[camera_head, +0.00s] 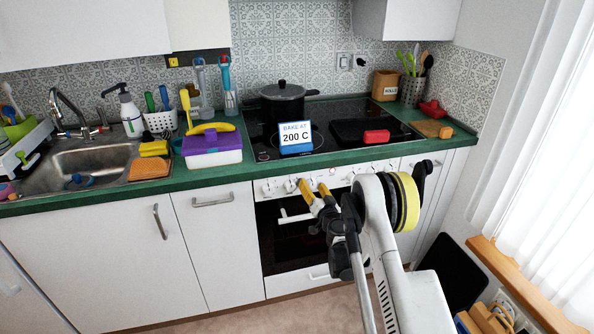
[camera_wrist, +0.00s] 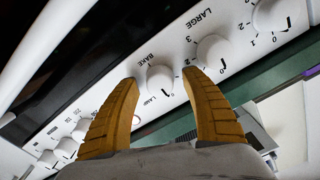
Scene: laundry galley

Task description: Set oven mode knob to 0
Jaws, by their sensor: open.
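The oven mode knob (camera_wrist: 160,79) is a white round knob on the white oven panel, with BAKE and LAMP printed beside it. In the wrist view it sits between the tips of my gripper (camera_wrist: 159,76). The two yellow fingers are apart, one on each side of the knob; I cannot tell whether they touch it. A dark mark shows on the knob's lower edge, but its exact setting is unclear. In the head view my gripper (camera_head: 312,187) is at the front panel of the oven (camera_head: 290,240), and the fingers and arm hide part of the knob row.
More knobs flank it, including one marked LARGE (camera_wrist: 213,51). The oven handle (camera_head: 295,217) lies below the panel. Above, the hob holds a black pot (camera_head: 283,101), a black pan (camera_head: 360,131) and a sign reading BAKE AT 200 C (camera_head: 295,137). Floor in front is partly clear.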

